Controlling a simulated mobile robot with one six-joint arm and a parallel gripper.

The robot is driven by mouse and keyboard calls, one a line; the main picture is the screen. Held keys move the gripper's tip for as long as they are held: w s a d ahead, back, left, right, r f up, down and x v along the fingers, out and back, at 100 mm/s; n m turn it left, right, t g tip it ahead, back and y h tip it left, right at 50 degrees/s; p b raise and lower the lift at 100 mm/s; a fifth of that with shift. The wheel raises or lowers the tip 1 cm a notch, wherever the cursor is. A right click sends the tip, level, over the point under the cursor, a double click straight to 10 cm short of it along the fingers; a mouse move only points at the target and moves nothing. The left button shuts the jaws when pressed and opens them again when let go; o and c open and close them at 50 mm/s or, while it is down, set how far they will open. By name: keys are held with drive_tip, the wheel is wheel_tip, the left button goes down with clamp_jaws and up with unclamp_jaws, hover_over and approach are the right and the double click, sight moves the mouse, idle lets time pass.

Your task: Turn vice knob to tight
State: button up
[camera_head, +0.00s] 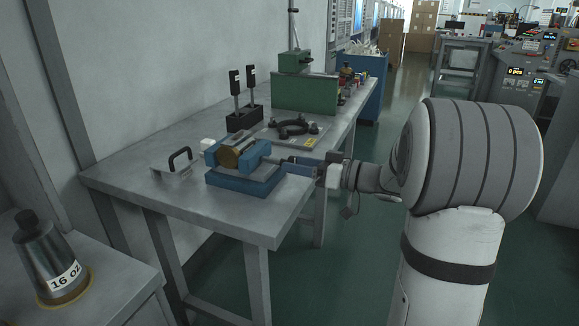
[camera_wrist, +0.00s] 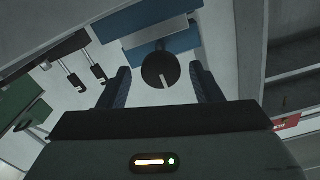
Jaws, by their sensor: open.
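The blue vice (camera_head: 243,180) stands near the front of the grey workbench, with a round bronze-coloured piece (camera_head: 231,158) between its jaws. In the wrist view the vice (camera_wrist: 160,38) shows as blue blocks, with its dark round knob (camera_wrist: 161,70) facing the camera. My gripper (camera_head: 290,165) reaches in from the right, at the knob's side of the vice. In the wrist view my gripper (camera_wrist: 161,86) is open, with one finger on each side of the knob and a gap on both sides. The knob is hard to make out in the head view.
A flat plate with a black handle (camera_head: 181,159) lies left of the vice. Behind are a black stand with two upright levers (camera_head: 244,119), a dark fixture (camera_head: 292,127) and a green machine (camera_head: 304,92). A metal weight (camera_head: 47,256) stands on the front-left table.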

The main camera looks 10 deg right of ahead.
drive_tip(key=shift+x, duration=1.3)
drive_tip(key=c, duration=0.9)
drive_tip(key=shift+a, duration=0.15)
drive_tip(key=shift+c, duration=0.5)
